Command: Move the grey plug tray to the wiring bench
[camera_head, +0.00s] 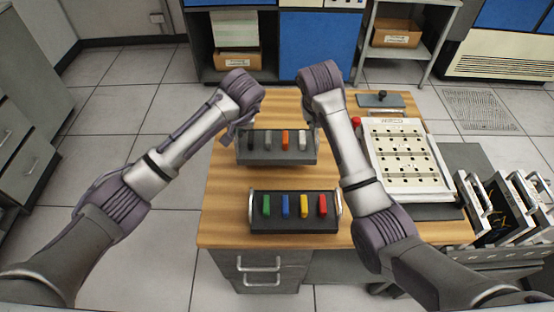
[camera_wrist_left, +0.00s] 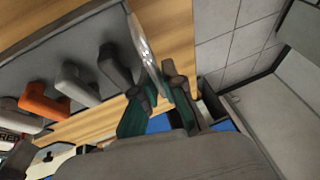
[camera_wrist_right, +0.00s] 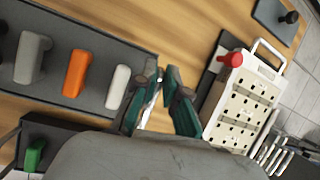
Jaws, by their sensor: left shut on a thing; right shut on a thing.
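The grey plug tray (camera_head: 277,158) is at the back of the wooden bench top, with one black, one grey, one orange and one white plug standing in it. My left gripper (camera_wrist_left: 160,88) is shut on the metal handle at the tray's left end. My right gripper (camera_wrist_right: 163,88) is shut at the tray's right end, on its handle; in the head view my forearm hides this grip. The tray also shows in the left wrist view (camera_wrist_left: 82,45) and the right wrist view (camera_wrist_right: 98,62). I cannot tell whether it touches the bench top.
A second dark tray (camera_head: 294,226) with green, blue, yellow and red plugs lies in front on the bench top (camera_head: 225,215). A pale punched panel (camera_head: 408,160) with a red knob is at the right. A grey plate (camera_head: 380,99) lies behind it. Card racks (camera_head: 500,210) stand far right.

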